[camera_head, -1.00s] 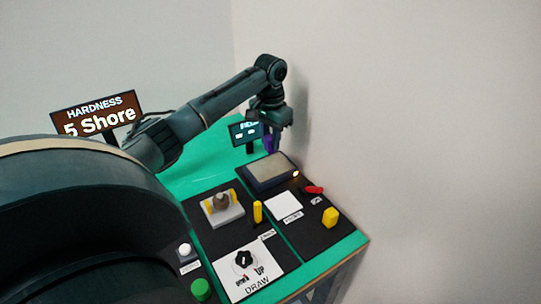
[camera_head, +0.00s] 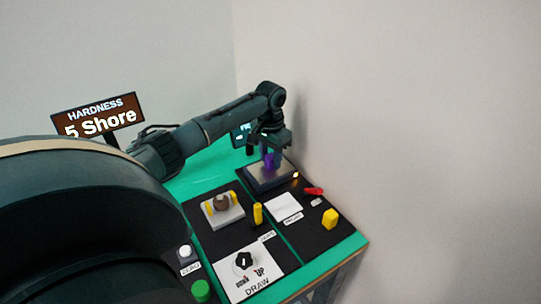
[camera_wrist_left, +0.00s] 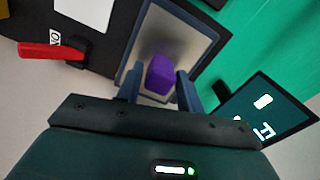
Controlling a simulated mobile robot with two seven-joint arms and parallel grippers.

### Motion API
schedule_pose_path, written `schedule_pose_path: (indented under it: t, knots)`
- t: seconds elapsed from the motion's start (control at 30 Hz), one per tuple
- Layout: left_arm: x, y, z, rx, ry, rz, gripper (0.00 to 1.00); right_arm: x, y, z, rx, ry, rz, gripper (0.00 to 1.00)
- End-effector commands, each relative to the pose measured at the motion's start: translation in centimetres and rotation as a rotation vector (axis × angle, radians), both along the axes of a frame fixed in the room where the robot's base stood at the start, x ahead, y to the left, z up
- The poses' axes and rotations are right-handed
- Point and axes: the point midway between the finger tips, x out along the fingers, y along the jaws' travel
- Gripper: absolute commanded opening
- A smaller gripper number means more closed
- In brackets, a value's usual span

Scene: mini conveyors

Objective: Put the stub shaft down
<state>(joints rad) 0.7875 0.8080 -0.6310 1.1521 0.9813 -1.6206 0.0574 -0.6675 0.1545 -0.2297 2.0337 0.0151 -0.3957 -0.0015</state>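The stub shaft, a purple block-like piece (camera_head: 270,160), is at the metal plate of a dark scale-like box (camera_head: 290,179). In the left wrist view the shaft (camera_wrist_left: 160,75) stands over the plate (camera_wrist_left: 196,40), between my left fingers. My left gripper (camera_head: 272,150) is right above the plate, pointing down. In the left wrist view its two fingers (camera_wrist_left: 159,90) stand apart, with narrow gaps visible beside the shaft. The shaft's lower end looks to be on the plate, but exact contact is hard to see. My right gripper is not in view.
A small dark display (camera_head: 241,135) stands just behind the box. A red lever (camera_head: 313,191), yellow block (camera_head: 330,219), white pad (camera_head: 285,207) and yellow post (camera_head: 258,214) are in front. A hardness sign (camera_head: 100,115) stands at left. A wall rises close behind the table.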

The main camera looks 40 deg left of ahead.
Motion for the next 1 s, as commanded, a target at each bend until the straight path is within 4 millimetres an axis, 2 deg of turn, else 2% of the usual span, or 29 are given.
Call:
schedule_pose_path:
  t: [0.13, 0.37, 0.47, 0.57, 0.9, 1.0]
  knots:
    - [0.0, 0.0, 0.0, 0.000, 0.000, 0.000, 0.48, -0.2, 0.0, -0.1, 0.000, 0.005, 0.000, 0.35]
    - [0.0, 0.0, 0.1, 0.000, -0.001, 0.000, 0.48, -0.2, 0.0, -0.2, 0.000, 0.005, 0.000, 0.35]
    - [0.0, 0.1, 0.9, 0.000, -0.001, 0.001, 0.48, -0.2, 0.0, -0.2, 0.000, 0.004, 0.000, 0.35]
    - [0.1, 0.1, 2.4, 0.000, -0.003, 0.001, 0.48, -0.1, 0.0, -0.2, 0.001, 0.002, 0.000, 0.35]
    - [0.1, 0.1, 9.6, 0.001, -0.004, 0.001, 0.48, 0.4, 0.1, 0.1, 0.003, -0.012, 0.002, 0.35]
    - [0.1, 0.0, 11.0, 0.000, -0.002, 0.001, 0.48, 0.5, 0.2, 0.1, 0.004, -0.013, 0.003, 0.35]
